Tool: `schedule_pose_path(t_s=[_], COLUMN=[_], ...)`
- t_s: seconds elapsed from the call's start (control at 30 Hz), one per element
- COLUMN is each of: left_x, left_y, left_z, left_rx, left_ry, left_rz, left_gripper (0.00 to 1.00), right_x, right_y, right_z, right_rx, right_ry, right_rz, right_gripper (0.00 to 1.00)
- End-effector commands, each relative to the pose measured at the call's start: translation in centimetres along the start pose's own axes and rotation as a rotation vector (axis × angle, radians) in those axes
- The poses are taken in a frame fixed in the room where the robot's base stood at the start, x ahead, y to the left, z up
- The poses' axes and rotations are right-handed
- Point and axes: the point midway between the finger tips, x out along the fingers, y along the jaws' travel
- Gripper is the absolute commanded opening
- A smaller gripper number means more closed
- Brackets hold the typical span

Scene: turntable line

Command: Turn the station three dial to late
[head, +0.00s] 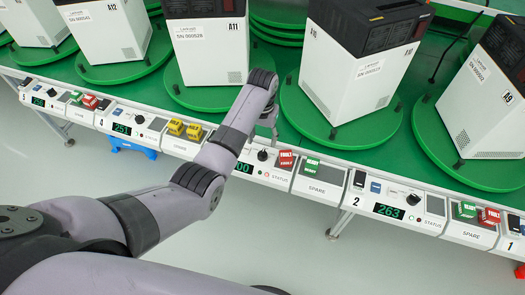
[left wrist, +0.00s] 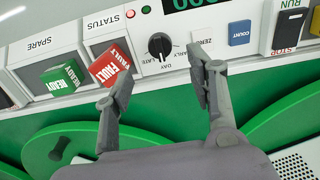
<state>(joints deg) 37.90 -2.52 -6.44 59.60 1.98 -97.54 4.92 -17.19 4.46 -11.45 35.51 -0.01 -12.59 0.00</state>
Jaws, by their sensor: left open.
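The station three dial (head: 262,155) is a black round knob on the white front panel, beside the green display. In the left wrist view the dial (left wrist: 160,45) has a white pointer line that runs roughly up and down the picture. My right gripper is out of view.
Red FAULT (left wrist: 110,64) and green READY (left wrist: 60,78) blocks sit beside the dial. White machines (head: 208,50) stand on green turntables (head: 300,120) behind the panel. The floor in front is clear.

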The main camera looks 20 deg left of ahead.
Motion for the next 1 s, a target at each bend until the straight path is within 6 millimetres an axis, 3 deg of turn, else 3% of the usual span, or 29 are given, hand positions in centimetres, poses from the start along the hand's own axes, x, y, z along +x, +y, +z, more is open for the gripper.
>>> schedule_pose_path(t_s=[0.2,0.4,0.83,1.0], left_x=[4.8,7.5,8.4,8.4], left_y=[0.0,0.1,0.1,0.1], left_z=[0.1,0.0,0.0,0.0], left_rx=[0.001,0.001,0.001,0.001], left_ry=[-0.005,-0.002,0.000,0.000], left_rz=[0.000,0.000,0.001,0.000], left_gripper=[0.51,0.51,0.51,0.41], right_x=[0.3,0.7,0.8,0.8], right_y=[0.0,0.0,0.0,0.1], right_z=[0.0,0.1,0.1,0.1], right_rx=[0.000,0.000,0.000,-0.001], right_ry=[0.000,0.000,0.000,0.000], right_rz=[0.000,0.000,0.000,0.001], right_gripper=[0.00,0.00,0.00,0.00])
